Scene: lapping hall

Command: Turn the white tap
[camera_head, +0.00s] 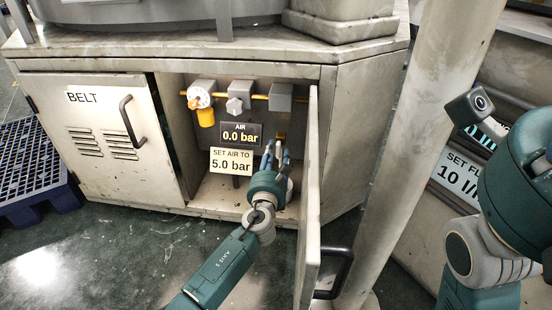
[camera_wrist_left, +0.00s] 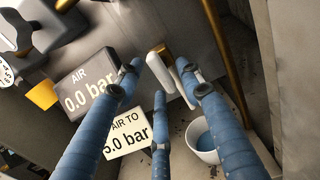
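The white tap (camera_wrist_left: 160,70) shows in the left wrist view as a pale handle beside a brass fitting, inside the open cabinet. In the head view I cannot make out its handle behind my gripper. My left gripper (camera_head: 275,152) reaches into the cabinet from below. In the left wrist view its blue fingers (camera_wrist_left: 162,88) are spread apart, with the tap handle in or just beyond the gap between their tips. Contact cannot be told. My right arm is at the right edge of the head view, and its gripper is not visible.
The air display (camera_head: 240,135) reads 0.0 bar, above a sign (camera_head: 231,161) saying 5.0 bar. The open door (camera_head: 309,210) stands close right of my arm. A white cup (camera_wrist_left: 206,143) is below the tap.

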